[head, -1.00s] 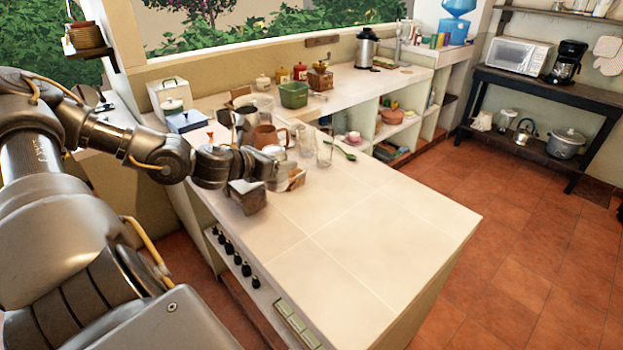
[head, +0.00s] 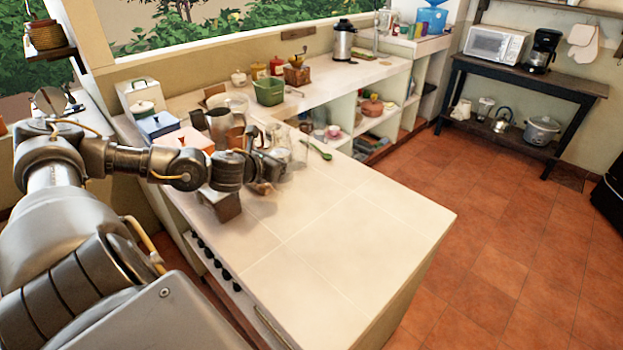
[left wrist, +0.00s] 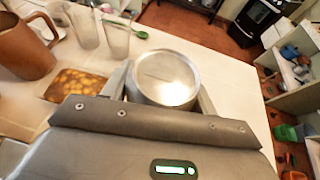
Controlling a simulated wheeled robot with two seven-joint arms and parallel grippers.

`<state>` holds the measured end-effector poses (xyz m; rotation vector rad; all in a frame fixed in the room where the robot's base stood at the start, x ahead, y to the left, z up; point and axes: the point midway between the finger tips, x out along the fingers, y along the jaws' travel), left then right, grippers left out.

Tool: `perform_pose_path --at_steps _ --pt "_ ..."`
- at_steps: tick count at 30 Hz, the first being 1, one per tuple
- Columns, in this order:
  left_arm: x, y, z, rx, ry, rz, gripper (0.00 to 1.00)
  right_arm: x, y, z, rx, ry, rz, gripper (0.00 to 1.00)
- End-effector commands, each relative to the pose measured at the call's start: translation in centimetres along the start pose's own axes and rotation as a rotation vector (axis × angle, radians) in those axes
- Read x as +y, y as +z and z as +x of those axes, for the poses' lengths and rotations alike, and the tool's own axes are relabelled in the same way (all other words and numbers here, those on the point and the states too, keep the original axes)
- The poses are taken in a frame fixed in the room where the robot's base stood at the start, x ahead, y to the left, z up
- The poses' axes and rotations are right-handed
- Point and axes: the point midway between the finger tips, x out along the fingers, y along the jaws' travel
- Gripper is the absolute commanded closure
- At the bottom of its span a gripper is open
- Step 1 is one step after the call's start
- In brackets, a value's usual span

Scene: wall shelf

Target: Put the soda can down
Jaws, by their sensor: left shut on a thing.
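In the left wrist view, the soda can (left wrist: 165,80) shows as a round silver top. My left gripper (left wrist: 163,98) is shut on it, with a finger on each side of the can. In the head view, my left gripper (head: 272,167) is over the left part of the pale counter (head: 330,240), close to a group of cups and glasses. The can cannot be made out clearly there, and its base is hidden in both views, so I cannot tell whether it touches the counter. My right gripper is not in view.
A brown pitcher (left wrist: 27,47), drinking glasses (left wrist: 116,38) and a container with yellow pieces (left wrist: 78,84) are near the can. A dark block (head: 220,205) sits below my left wrist. A green spoon (head: 318,150) lies beyond. The counter's near right part is clear.

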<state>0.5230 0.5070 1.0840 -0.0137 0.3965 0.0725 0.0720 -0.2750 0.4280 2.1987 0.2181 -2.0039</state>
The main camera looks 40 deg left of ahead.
Motion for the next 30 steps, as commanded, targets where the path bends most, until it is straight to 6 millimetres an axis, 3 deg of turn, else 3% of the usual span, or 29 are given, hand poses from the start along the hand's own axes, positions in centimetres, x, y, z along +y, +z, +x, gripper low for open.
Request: perform_pose_path --at_steps 5,12,24,30 --pt "-1.9 0.3 2.8 -0.003 -0.006 -0.01 0.63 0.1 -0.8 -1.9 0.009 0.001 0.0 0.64" --pt "-3.6 -2.6 7.1 0.0 -0.003 -0.005 0.63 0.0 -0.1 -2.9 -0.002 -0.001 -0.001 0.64" --pt "-4.5 -4.0 9.2 0.001 -0.003 -0.003 0.63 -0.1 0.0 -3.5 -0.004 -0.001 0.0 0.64" --pt "-4.4 -6.5 10.2 0.001 -0.003 -0.002 0.63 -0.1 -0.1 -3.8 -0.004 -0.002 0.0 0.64"
